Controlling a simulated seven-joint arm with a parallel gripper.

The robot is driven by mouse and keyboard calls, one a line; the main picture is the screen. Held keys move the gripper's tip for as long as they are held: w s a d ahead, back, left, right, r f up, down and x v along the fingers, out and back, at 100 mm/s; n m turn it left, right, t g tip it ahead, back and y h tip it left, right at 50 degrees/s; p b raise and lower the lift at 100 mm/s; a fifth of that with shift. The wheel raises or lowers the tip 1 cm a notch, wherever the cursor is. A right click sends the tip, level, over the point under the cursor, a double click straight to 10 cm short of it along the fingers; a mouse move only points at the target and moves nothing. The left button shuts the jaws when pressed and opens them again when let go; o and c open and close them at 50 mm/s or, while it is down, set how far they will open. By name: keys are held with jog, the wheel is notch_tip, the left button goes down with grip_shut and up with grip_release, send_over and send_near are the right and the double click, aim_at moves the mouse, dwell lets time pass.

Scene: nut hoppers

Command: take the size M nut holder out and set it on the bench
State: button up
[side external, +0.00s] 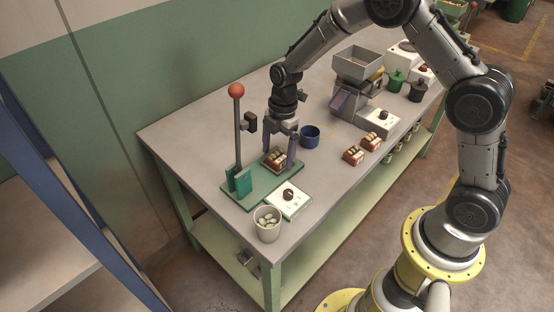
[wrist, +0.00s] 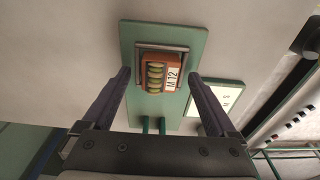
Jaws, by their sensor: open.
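The size M nut holder (wrist: 172,76) is a small orange-brown block with a row of several yellow-green nuts and a white label reading "M 12". It sits in a grey-edged seat on the green base plate (wrist: 133,40). In the side view the holder (side external: 276,160) stands on the green plate (side external: 232,183), partly hidden by the fingers. My gripper (side external: 279,155) points down over it. In the wrist view my gripper (wrist: 159,75) is open, with one finger on each side of the holder and a visible gap on both sides.
A post with a red ball (side external: 236,90) rises from the plate, left of my gripper. A knob panel (side external: 288,200) and a cup of pale pieces (side external: 267,229) stand at the front. A blue cup (side external: 310,137), two similar holders (side external: 353,156) and a hopper machine (side external: 358,65) are right. Bare bench (side external: 185,150) lies left.

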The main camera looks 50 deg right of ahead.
jog(key=shift+f, duration=0.2)
grip_shut()
dwell(0.4)
jog(key=shift+r, duration=0.1)
